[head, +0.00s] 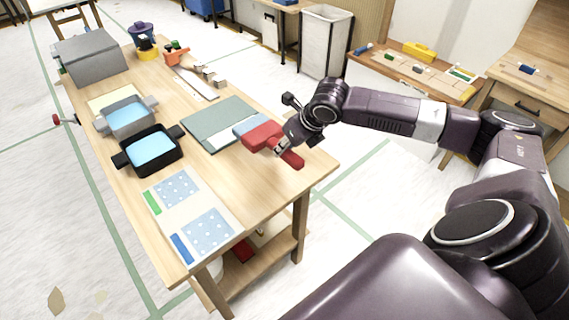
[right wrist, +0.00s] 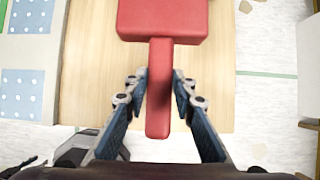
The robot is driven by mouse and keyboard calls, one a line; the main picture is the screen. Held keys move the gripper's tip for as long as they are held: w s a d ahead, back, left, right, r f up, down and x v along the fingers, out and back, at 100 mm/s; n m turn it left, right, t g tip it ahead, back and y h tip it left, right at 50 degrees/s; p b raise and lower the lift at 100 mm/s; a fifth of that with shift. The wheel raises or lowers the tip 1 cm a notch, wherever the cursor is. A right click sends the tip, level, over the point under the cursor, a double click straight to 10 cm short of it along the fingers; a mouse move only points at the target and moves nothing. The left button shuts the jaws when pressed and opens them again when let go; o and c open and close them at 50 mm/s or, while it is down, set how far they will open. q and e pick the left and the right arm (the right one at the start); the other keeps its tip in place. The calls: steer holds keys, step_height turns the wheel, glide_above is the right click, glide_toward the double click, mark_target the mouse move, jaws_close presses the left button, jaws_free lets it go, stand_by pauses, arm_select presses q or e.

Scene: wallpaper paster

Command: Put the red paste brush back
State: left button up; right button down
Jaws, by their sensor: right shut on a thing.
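The red paste brush (head: 262,137) has a wide red block and a short red handle. It is over the right edge area of the wooden table, beside the green mat; a light blue strip shows along its far side. It also shows in the right wrist view (right wrist: 162,20), with its handle pointing back between the fingers. My right gripper (head: 283,148) is shut on the handle, one finger on each side (right wrist: 158,85). I cannot tell whether the brush touches the table. My left gripper is not in view.
A black tray (head: 160,173) and a grey tray (head: 131,134), both with light blue contents, stand on the table (head: 225,170). Patterned sheets (head: 190,214) lie at the near end. A green mat (head: 215,125) lies mid-table. A grey box (head: 92,58) stands at the far end.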

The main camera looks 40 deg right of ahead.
step_height(320, 180, down, 7)
steer(key=shift+r, duration=0.1)
steer(key=c, duration=1.6)
jaws_free()
steer(key=v, duration=1.2)
steer(key=shift+r, duration=0.1)
